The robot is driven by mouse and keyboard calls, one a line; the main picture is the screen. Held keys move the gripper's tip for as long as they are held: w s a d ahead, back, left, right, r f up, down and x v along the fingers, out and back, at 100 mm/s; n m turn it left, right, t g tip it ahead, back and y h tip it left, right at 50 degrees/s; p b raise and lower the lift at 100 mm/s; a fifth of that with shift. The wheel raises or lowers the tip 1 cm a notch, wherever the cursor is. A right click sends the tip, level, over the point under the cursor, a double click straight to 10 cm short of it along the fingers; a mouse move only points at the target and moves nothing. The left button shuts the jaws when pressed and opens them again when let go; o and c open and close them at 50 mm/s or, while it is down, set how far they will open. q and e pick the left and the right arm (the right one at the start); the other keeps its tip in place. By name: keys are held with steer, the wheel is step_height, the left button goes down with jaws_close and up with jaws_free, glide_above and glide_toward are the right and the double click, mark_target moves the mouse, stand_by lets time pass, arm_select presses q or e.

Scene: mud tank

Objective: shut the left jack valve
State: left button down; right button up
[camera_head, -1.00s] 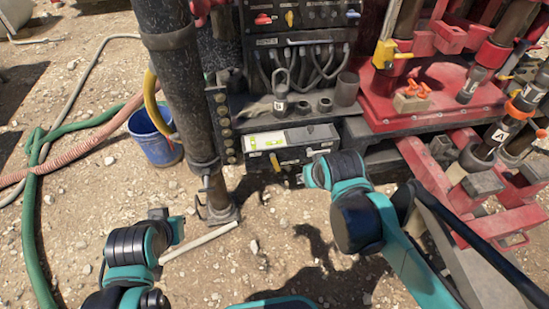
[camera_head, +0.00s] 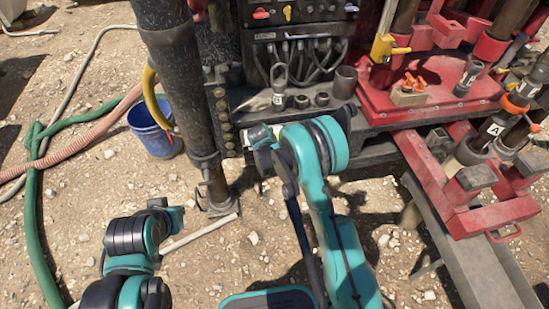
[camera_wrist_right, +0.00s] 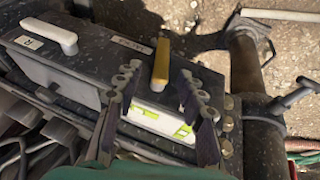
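The valve box (camera_wrist_right: 92,68) shows in the right wrist view, turned nearly upside down, with a label that seems to read JACKS. A yellow lever (camera_wrist_right: 161,58) stands on its front, on the head view's left side. A white lever (camera_wrist_right: 50,36) is at the other end, near an R mark. My right gripper (camera_wrist_right: 158,76) is open, its two fingertips on either side of the yellow lever's near end. I cannot tell whether they touch it. In the head view my right arm covers the box and levers.
A white-green level (camera_wrist_right: 160,122) lies beyond the box, under the fingers. A thick dark post (camera_head: 180,85) stands left of the box, with a blue bucket (camera_head: 152,135) beside it. Red rig framework (camera_head: 430,165) is at right. Gravel in front is open.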

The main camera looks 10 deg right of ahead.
steer(key=b+x, duration=0.3)
steer(key=x, duration=0.5)
steer(key=shift+f, duration=0.4)
jaws_close()
